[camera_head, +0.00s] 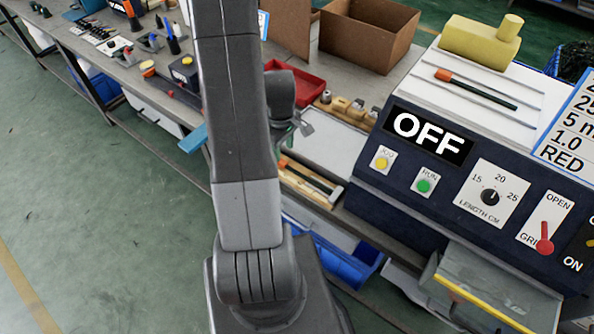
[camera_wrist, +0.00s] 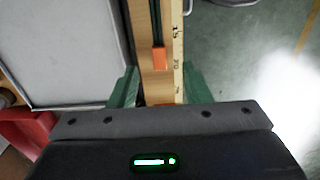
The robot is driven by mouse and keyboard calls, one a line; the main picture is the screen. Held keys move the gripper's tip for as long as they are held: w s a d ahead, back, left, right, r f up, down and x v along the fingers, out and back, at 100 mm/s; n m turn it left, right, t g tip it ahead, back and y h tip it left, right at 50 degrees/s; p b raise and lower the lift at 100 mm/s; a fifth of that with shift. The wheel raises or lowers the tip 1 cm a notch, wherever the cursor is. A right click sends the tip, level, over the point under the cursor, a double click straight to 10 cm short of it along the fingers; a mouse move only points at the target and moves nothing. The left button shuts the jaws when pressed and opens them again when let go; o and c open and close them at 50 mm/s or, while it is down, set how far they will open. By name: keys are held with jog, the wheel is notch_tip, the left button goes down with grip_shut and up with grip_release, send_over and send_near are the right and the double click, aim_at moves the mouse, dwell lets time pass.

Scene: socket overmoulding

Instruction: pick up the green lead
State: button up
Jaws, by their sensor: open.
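My gripper (camera_wrist: 161,88) is open. Its two green fingers stand apart on either side of a wooden measuring board (camera_wrist: 176,30), and nothing is held between them. An orange end piece (camera_wrist: 159,58) lies on the board just ahead of the fingers. In the head view a dark lead with an orange end lies in the wooden measuring tray (camera_head: 333,196), below my gripper (camera_head: 299,130). A second dark, greenish lead (camera_head: 485,92) with an orange end lies on top of the machine. I cannot tell for sure which lead is the green one.
The dark blue machine (camera_head: 370,200) with an OFF display stands at the right. A red tray (camera_head: 308,90), a cardboard box (camera_head: 365,35) and a wooden block with metal pieces (camera_head: 340,112) are behind my gripper. A blue bin (camera_head: 345,262) is below the bench.

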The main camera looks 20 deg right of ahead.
aim_at(284, 163)
jog(key=shift+f+p, duration=0.65)
jog(key=shift+f, duration=2.3)
grip_shut()
